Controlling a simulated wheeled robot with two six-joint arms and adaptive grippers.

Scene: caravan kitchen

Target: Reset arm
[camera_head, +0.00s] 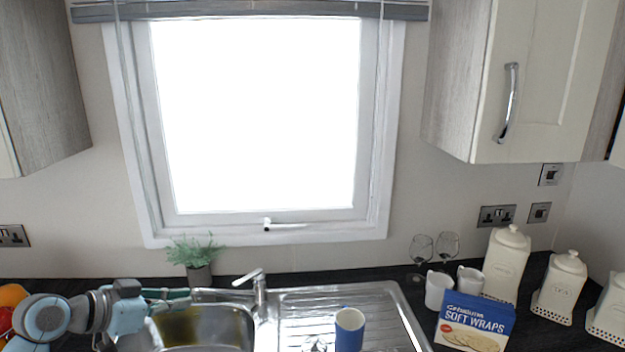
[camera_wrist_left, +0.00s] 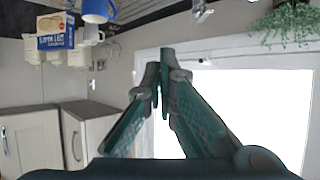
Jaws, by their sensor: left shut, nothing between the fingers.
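My left arm comes in from the lower left in the head view. Its left gripper (camera_head: 180,296) reaches to the right over the back left of the sink. In the left wrist view, which is upside down, the teal fingers (camera_wrist_left: 160,68) meet at their tips, shut with nothing between them. My right gripper shows in neither view.
A potted plant (camera_head: 198,262) stands close behind the left gripper. The sink basin (camera_head: 205,328), tap (camera_head: 258,287) and blue mug (camera_head: 350,329) are to the right. A Soft Wraps box (camera_head: 475,322), white mugs (camera_head: 439,290) and canisters (camera_head: 507,262) stand farther right.

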